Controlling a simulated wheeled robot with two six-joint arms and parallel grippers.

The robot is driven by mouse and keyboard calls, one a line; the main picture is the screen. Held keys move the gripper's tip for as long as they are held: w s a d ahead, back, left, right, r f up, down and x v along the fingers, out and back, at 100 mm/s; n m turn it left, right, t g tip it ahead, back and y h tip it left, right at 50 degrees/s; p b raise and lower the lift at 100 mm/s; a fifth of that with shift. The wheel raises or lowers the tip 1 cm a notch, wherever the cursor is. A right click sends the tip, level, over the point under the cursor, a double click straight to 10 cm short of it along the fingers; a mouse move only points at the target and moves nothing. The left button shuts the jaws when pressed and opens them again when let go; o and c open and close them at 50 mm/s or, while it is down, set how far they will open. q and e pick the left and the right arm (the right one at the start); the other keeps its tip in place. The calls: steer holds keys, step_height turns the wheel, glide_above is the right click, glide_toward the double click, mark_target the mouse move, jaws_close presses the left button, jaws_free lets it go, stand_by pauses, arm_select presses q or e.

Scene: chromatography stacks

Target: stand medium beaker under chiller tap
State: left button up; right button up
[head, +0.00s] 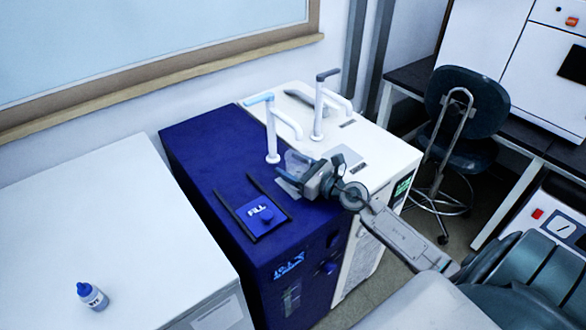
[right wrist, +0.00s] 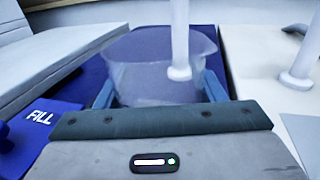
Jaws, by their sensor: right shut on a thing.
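The clear beaker (head: 297,162) is at the right edge of the blue unit's top, in front of the white tap with the pale blue handle (head: 272,135). My right gripper (head: 293,180) is shut on it; the right wrist view shows the beaker (right wrist: 142,72) between the two blue fingers. The tap's post (right wrist: 180,38) and base overlap the beaker in that view. The tap's short spout reaches to the right, near and above the beaker. I cannot tell whether the beaker touches the surface. My left gripper is not in view.
A second white tap with a dark handle (head: 318,105) stands on the white unit (head: 385,148). A blue FILL cover (head: 258,213) with a knob lies on the blue unit (head: 205,150). A small bottle (head: 92,296) stands on the white counter (head: 75,220). A chair (head: 467,105) is at right.

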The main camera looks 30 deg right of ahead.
steer(key=shift+f, duration=0.1)
steer(key=o, duration=1)
